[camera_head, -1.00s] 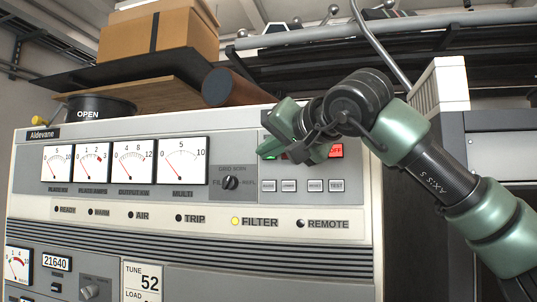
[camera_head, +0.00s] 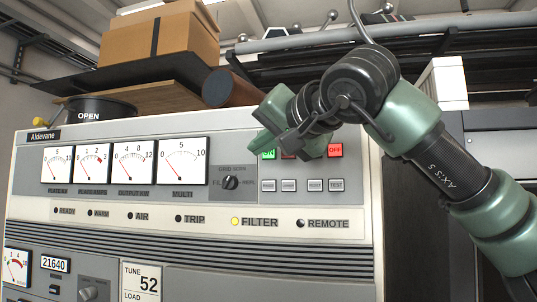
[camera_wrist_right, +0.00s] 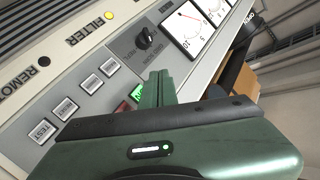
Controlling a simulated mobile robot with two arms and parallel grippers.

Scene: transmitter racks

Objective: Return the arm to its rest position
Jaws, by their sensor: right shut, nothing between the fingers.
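My right arm comes in from the right in the head view, green and black. My right gripper (camera_head: 262,143) is in front of the upper right of the transmitter panel (camera_head: 300,250), with its fingers near the green ON button (camera_head: 268,153). In the wrist view the gripper (camera_wrist_right: 158,82) is shut with nothing in it, its fingertips beside the green button (camera_wrist_right: 136,92). I cannot tell whether they touch the panel. The red OFF button (camera_head: 335,150) shows to the right of the gripper. My left gripper is not in view.
The panel carries several meters (camera_head: 182,160), a rotary knob (camera_head: 230,182) and a row of grey buttons (camera_head: 288,186). The FILTER lamp (camera_head: 235,221) glows yellow. Cardboard boxes (camera_head: 185,38), a brown cylinder (camera_head: 228,88) and pipes are above. A dark rack stands at the right.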

